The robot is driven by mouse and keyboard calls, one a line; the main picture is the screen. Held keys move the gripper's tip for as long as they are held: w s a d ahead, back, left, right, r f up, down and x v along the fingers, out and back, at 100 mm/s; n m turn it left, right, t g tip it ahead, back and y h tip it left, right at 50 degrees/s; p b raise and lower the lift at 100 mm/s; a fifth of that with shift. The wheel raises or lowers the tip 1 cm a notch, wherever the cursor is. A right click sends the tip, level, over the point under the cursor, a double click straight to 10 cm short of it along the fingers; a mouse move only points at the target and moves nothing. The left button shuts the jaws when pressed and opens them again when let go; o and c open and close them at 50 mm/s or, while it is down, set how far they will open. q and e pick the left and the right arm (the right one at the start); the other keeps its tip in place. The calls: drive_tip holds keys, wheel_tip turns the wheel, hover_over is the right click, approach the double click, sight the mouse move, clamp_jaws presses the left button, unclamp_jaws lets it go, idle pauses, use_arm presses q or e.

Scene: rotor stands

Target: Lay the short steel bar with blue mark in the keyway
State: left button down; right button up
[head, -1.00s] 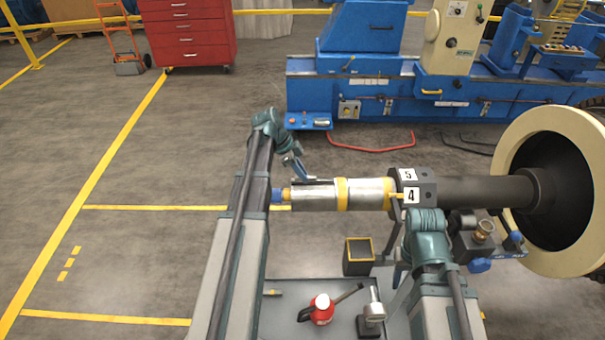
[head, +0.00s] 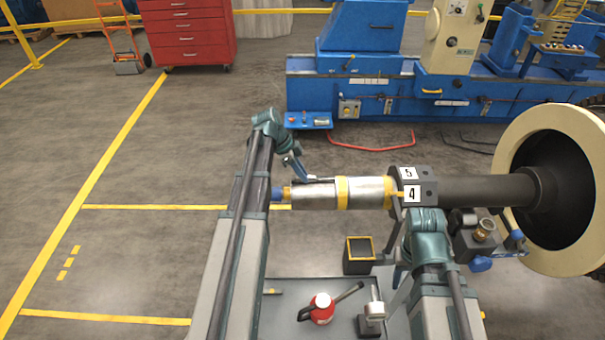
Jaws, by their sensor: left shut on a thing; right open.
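My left gripper (head: 304,179) is at the upper side of the silver left part of the shaft (head: 318,192). It is shut on a small dark bar (head: 321,180), which lies close along the top of the shaft. The bar's blue mark cannot be made out, and the keyway cannot be told apart from the bar at this size. I cannot tell whether the bar sits inside the slot or just above it. My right arm stands in front of the numbered block; its gripper is hidden.
A dark block with labels 5 and 4 (head: 427,181) surrounds the shaft. A large cream-rimmed rotor disc (head: 507,150) stands at right. A grey tray (head: 283,318) below holds a red can (head: 321,302). A dark yellow-edged box (head: 359,266) stands behind it. Floor at left is clear.

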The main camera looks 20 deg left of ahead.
use_arm(q)
drive_tip(key=shift+f+b, duration=0.35)
drive_tip(key=shift+f, duration=0.05)
idle(0.5)
drive_tip(key=shift+r, duration=0.2)
idle(0.3)
idle(0.4)
drive_tip(key=c, duration=0.7)
unclamp_jaws()
drive_tip(key=o, duration=0.5)
drive_tip(key=shift+o, duration=0.2)
drive_tip(key=shift+r, duration=0.1)
